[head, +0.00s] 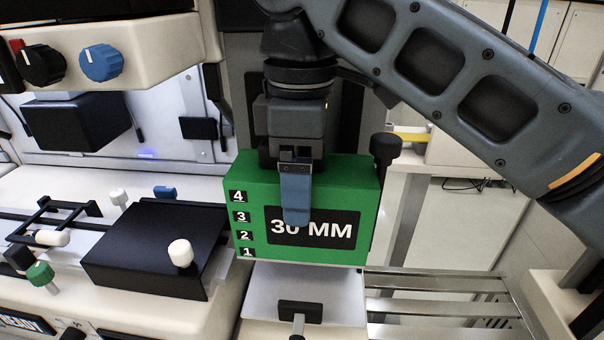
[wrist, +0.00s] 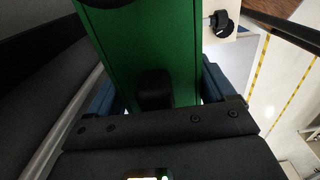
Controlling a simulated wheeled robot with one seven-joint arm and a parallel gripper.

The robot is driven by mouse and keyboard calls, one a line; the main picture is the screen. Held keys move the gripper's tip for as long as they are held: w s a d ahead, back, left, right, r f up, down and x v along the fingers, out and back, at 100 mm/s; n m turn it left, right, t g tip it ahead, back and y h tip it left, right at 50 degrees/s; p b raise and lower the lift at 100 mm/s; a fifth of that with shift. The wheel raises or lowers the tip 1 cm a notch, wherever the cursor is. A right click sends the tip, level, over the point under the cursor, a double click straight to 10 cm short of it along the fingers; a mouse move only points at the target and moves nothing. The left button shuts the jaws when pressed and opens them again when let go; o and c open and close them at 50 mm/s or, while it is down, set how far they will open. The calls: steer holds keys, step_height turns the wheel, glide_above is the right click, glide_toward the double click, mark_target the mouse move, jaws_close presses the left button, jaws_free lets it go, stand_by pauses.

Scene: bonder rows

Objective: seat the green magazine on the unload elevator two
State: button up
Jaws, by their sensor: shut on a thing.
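The green magazine (head: 345,172) is upright in the head view, with a black "30 MM" label and the numbers 1 to 4 down its left edge. My gripper (head: 295,190) is shut on it from above, one blue finger lying over the front face. In the wrist view the green magazine (wrist: 150,50) runs between the blue fingers of my gripper (wrist: 165,90). Below it in the head view is a pale flat plate (head: 265,290) with a dark block at its front, probably the unload elevator. Whether the magazine touches the plate I cannot tell.
A cream machine with a black flat cover (head: 150,245) and white-capped knobs stands close on the left. A black knob (head: 385,148) on a post stands at the magazine's right. Metal rails (head: 435,284) lie right of the plate. A blue knob (head: 100,62) is at upper left.

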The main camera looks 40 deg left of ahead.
steer(key=shift+r, duration=0.1)
steer(key=shift+f+b, duration=0.6)
steer(key=shift+f, duration=1.85)
steer(key=shift+p, duration=0.4)
steer(key=shift+f+b, duration=0.4)
steer(key=shift+f, duration=0.95)
steer(key=shift+f, duration=0.7)
steer(key=o, duration=1.4)
steer(key=shift+f, duration=0.1)
steer(key=shift+o, duration=0.2)
steer(key=shift+r+b, duration=0.3)
steer(key=shift+r, duration=3.65)
